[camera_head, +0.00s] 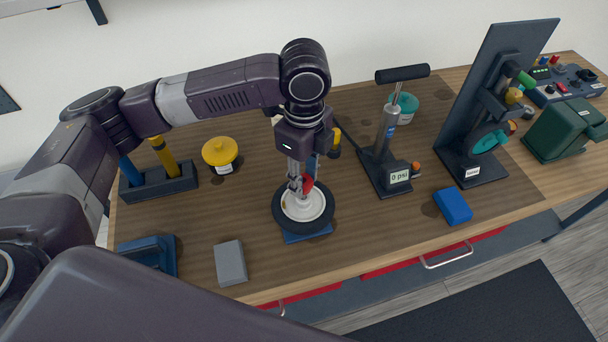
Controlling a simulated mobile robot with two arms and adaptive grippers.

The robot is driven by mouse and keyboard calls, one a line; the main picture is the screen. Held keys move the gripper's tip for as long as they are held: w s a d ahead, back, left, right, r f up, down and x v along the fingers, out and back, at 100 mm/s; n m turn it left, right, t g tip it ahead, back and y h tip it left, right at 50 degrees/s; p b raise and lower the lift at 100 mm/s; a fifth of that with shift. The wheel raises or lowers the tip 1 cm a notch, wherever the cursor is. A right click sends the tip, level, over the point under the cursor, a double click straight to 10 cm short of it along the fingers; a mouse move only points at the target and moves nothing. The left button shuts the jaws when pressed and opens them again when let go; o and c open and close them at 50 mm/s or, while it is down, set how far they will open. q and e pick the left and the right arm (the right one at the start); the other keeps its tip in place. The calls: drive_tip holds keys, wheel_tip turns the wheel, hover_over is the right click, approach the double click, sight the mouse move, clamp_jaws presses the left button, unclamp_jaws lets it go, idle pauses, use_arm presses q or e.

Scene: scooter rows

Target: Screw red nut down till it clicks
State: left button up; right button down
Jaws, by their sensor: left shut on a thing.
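The red nut (308,184) is at the centre of a small wheel with a black tyre (279,217) and a pale hub (302,208). The wheel lies flat on a blue base (308,237) on the workbench. My left gripper (301,187) points down over the hub and is shut on the red nut. Its fingers hide part of the nut, so I cannot tell how far down the nut sits. My right gripper is not in view.
On the wooden bench (370,232) stand a pump with a 0 psi display (399,176), a yellow-lidded jar (220,152), a grey block (230,263), a blue block (453,206) and a dark upright stand (490,100). Bare bench lies right of the wheel.

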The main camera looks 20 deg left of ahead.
use_arm(q)
drive_tip(key=shift+f+p, duration=0.35)
idle(0.6)
drive_tip(key=shift+p, duration=0.6)
drive_tip(key=shift+f+b, duration=0.35)
drive_tip(key=shift+f, duration=0.85)
idle(0.3)
drive_tip(key=o, duration=1.1)
drive_tip(key=shift+c, duration=0.2)
drive_tip(key=shift+r, duration=0.2)
wheel_tip(320, 180, up, 12)
drive_tip(key=shift+f, duration=0.2)
